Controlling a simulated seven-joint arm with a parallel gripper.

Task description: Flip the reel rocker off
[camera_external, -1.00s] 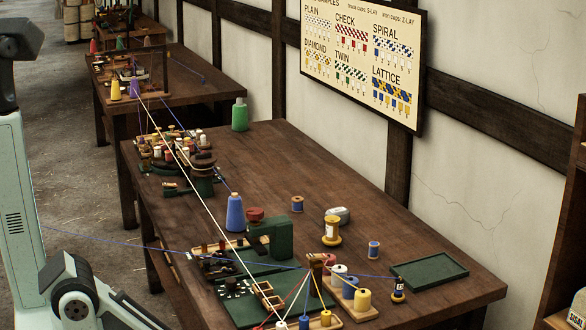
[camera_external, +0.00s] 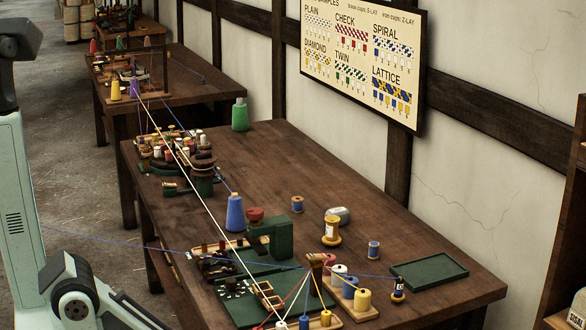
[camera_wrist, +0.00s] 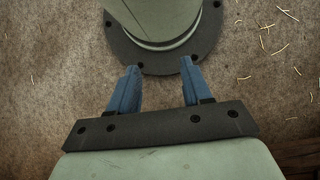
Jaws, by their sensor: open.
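My gripper (camera_wrist: 158,88) shows in the wrist view with its two blue fingers apart and nothing between them. It points down at the floor beside my own base, away from the table. The gripper is not visible in the external view, where only parts of my arm show at the left. The green machine (camera_external: 272,237) with a red knob on top stands on the near table. I cannot make out the reel rocker for certain; small parts on the green plates (camera_external: 239,308) are too tiny to tell apart.
The long wooden table (camera_external: 330,180) holds a blue cone (camera_external: 235,213), a yellow spool (camera_external: 331,231), and an empty green tray (camera_external: 429,271). Taut cords run across the table and to its left. The table's middle is fairly clear.

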